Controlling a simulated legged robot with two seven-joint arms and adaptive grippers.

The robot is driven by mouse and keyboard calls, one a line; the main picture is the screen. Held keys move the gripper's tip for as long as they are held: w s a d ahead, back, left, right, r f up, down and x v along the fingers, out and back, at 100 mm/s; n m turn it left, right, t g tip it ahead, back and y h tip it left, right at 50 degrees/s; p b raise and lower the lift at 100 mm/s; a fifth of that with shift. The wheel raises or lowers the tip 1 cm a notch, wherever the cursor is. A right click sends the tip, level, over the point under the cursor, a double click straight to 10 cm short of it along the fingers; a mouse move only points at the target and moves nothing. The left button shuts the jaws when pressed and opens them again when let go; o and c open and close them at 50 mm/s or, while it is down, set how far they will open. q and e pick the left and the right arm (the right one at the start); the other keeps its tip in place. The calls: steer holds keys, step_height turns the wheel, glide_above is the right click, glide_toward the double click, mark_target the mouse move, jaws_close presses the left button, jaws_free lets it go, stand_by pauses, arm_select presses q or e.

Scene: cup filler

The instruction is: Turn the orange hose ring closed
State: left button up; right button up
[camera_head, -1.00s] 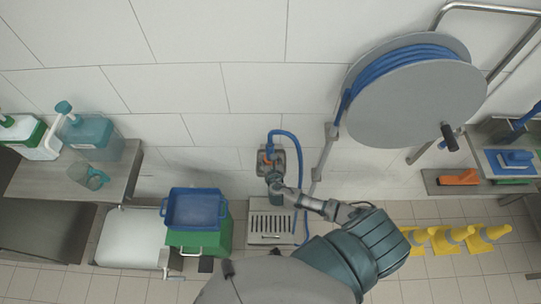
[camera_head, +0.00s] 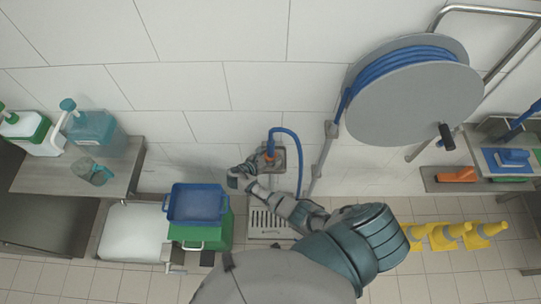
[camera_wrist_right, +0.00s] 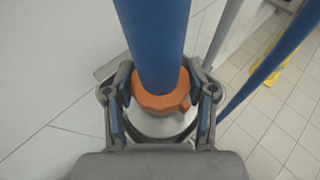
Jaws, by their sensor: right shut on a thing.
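The orange hose ring (camera_wrist_right: 160,100) sits around the lower end of the blue hose in the right wrist view, above a round silver fitting. Only a small bit of the ring (camera_head: 268,158) shows in the head view, on the wall outlet. My right gripper (camera_wrist_right: 160,112) has its two fingers on either side of the ring and is shut on it; in the head view the gripper (camera_head: 250,170) reaches the outlet from the front. The blue hose (camera_wrist_right: 153,40) rises from the ring. My left gripper is not in view.
A hose reel (camera_head: 415,105) hangs on the wall at the upper right. A green crate with a blue tray (camera_head: 196,203) stands left of my right gripper. A floor drain grate (camera_head: 268,222) lies below the outlet.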

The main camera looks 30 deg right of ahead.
steer(key=shift+m+g+h, duration=0.3)
steer(key=shift+m+g, duration=0.5)
steer(key=shift+g, duration=0.1)
steer(key=shift+b, duration=0.3)
steer(key=o, duration=1.2)
steer(key=v, duration=1.2)
steer(key=shift+w, duration=0.1)
